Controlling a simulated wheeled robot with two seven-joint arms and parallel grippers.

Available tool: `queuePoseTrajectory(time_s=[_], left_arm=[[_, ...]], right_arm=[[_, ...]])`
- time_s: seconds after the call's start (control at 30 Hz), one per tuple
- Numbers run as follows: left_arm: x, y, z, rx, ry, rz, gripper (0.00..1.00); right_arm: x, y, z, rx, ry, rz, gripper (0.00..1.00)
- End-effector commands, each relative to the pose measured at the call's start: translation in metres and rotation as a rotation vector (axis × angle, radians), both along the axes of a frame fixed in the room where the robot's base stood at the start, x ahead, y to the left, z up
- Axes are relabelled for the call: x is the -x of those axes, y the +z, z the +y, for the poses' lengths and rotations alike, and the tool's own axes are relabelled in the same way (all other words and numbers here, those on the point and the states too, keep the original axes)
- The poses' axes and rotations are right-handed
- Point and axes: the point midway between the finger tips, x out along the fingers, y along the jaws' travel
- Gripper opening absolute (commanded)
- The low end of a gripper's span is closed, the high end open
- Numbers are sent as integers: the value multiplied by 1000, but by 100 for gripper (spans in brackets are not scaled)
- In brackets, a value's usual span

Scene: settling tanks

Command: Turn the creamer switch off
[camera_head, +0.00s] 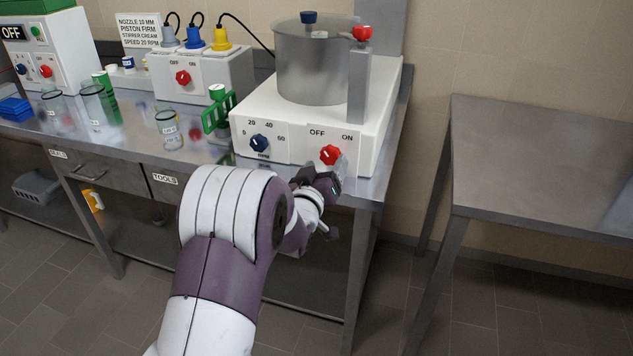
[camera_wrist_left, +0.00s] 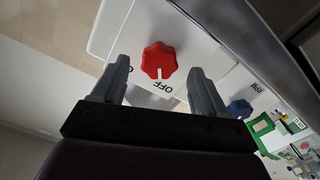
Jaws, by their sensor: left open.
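The creamer is a white base unit (camera_head: 375,125) with a steel pot (camera_head: 310,65), on the steel bench. Its front carries a red switch knob (camera_head: 329,155) below OFF and ON labels. In the left wrist view the knob (camera_wrist_left: 158,60) shows a white mark pointing roughly toward OFF; the ON label is partly hidden by a finger. My left gripper (camera_head: 332,177) is just in front of and below the knob. Its open fingers (camera_wrist_left: 158,80) frame the knob in the wrist view, with visible gaps on both sides. My right gripper is out of view.
Beside the knob is a blue speed dial (camera_head: 259,143). A green rack (camera_head: 218,115), glass jars (camera_head: 168,128) and another white box with a red knob (camera_head: 183,77) stand to the left. An empty steel table (camera_head: 545,165) stands at right, across a floor gap.

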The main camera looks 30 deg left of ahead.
Motion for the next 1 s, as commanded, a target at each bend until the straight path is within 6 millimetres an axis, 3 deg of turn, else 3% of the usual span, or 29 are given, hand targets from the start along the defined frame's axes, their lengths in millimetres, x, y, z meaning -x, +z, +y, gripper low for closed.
queuePoseTrajectory(time_s=[0.2,0.4,1.0], left_arm=[[58,2,-13,0,2,0,73],[90,1,-21,1,2,1,73],[96,-1,-23,-8,1,6,73]], right_arm=[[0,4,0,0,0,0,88],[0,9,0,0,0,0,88],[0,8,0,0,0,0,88]])
